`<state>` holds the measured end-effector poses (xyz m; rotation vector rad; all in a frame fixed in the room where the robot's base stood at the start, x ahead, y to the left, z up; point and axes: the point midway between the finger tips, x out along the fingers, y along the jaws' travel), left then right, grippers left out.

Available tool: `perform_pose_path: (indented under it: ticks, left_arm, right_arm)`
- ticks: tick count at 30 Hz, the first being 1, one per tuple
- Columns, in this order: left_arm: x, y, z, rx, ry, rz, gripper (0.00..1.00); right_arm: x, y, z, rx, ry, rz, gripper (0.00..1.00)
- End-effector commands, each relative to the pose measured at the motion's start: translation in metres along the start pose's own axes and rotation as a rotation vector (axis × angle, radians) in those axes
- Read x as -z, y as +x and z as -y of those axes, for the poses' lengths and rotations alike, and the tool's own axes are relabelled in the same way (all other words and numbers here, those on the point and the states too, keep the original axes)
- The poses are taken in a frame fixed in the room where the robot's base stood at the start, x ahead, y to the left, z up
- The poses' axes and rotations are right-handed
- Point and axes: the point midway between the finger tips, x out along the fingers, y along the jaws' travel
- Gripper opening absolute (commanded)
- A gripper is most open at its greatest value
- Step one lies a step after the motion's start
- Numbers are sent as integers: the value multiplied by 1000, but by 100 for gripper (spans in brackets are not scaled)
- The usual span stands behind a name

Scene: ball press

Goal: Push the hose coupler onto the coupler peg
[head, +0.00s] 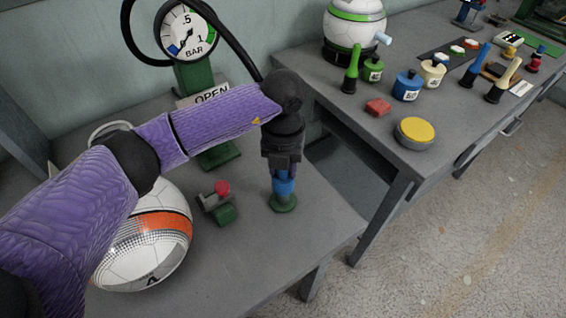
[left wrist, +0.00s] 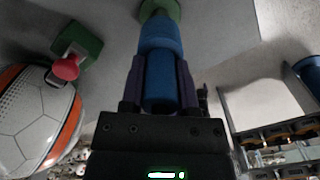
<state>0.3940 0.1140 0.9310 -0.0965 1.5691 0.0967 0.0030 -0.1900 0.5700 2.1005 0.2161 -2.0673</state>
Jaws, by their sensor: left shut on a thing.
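My left gripper (head: 284,170) points down near the front right of the near table. It is shut on a blue cylinder, which I take for the hose coupler (head: 284,187). In the left wrist view the coupler (left wrist: 160,45) stands between the two fingers of the gripper (left wrist: 160,85), with a wider blue part beyond them. Directly below it is a round green base (head: 284,204), which I take for the coupler peg's foot; it also shows in the left wrist view (left wrist: 165,8). The blue piece hides any peg, and I cannot tell how deep it sits. My right gripper is not in view.
A red-knobbed fitting (head: 221,188) with a green block and a white-orange ball (head: 155,240) are left of the gripper. A pressure gauge (head: 187,32) with a black hose (head: 240,62) stands behind. The right table (head: 400,165) holds several small items.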

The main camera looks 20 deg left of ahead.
Motion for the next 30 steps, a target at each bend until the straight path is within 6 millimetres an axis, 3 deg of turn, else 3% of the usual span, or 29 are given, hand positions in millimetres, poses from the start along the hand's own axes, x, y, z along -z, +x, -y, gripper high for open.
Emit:
perform_pose_path:
  ticks: [30]
  left_arm:
    - [0,0,0,0,0,0,0]
  right_arm:
    - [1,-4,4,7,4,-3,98]
